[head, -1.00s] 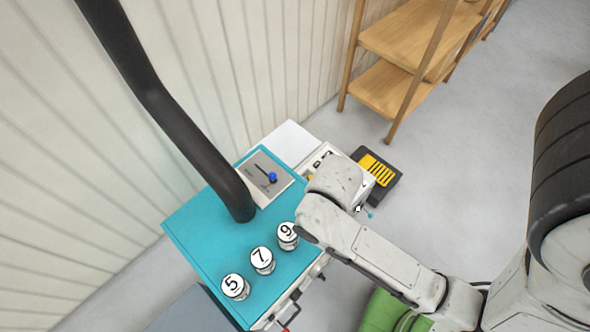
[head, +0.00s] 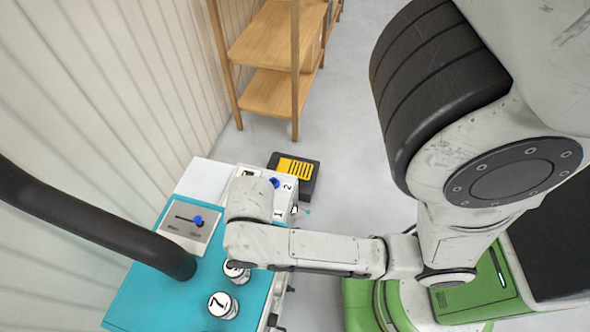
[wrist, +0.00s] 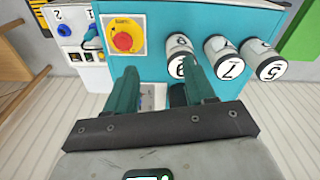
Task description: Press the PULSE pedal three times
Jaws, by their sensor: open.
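A black pedal (head: 308,185) with a yellow, slotted top lies on the grey floor, beyond the far end of the teal bench in the head view. I cannot read a PULSE label on it. A yellow and black patch (wrist: 38,82) also shows at the left edge of the wrist view; I cannot tell whether it is the pedal. My gripper (wrist: 160,68) is open, its two teal fingers apart and empty over the teal bench. In the head view my own arm hides the fingers, which are well apart from the pedal.
The teal bench (head: 138,292) carries numbered cylinders (head: 223,306) and a lever plate (head: 180,228). A white box (head: 284,182) numbered 1 and 2 stands between bench and pedal. A red button (wrist: 124,41) is near my fingers. A wooden shelf (head: 262,87) stands behind; floor right of the pedal is clear.

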